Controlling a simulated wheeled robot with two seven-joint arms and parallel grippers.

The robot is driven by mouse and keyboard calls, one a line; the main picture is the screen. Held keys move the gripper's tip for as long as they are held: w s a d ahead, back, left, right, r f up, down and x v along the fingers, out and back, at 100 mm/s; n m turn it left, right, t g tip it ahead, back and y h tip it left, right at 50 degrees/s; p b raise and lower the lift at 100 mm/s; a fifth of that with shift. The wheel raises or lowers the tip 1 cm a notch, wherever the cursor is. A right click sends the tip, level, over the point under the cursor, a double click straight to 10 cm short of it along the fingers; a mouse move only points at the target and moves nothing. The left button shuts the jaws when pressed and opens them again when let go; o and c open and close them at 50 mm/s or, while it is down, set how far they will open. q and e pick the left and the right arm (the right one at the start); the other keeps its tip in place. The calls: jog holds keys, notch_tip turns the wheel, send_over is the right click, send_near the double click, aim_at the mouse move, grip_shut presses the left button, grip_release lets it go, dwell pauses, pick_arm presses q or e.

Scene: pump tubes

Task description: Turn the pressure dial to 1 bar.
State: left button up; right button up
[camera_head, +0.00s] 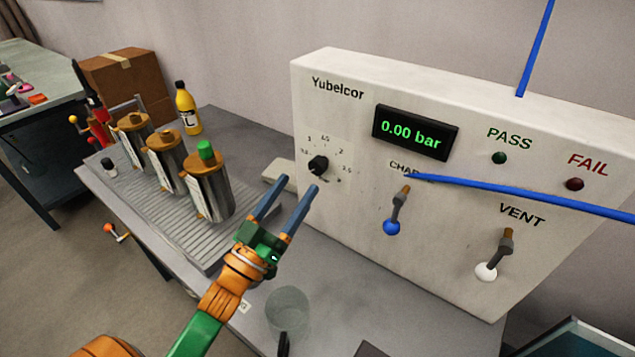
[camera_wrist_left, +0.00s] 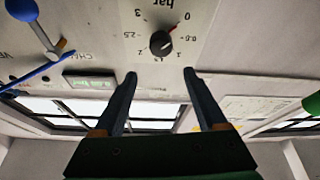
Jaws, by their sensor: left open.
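The black pressure dial (camera_head: 318,165) is on the left part of the white Yubelcor panel (camera_head: 345,100). In the left wrist view the dial (camera_wrist_left: 161,43) shows upside down, its red mark pointing at or near 0. The green display (camera_head: 414,133) reads 0.00 bar. My left gripper (camera_head: 297,187) is open and empty, its fingers pointing toward the panel just below and left of the dial. In the left wrist view the dial lies beyond the gap between the fingertips (camera_wrist_left: 160,75), apart from them. My right gripper is not in view.
The blue-tipped CHARGE lever (camera_head: 392,226) and white-tipped VENT lever (camera_head: 487,271) stick out right of the dial. A blue tube (camera_head: 530,194) crosses the panel. Metal canisters (camera_head: 209,187) stand on a ribbed tray at left. A clear glass (camera_head: 287,312) stands in front.

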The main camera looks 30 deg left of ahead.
aim_at(315, 170)
pick_arm(q)
jog(key=w, duration=0.6)
jog(key=shift+d, duration=0.3)
jog(key=shift+w, duration=0.35)
grip_shut()
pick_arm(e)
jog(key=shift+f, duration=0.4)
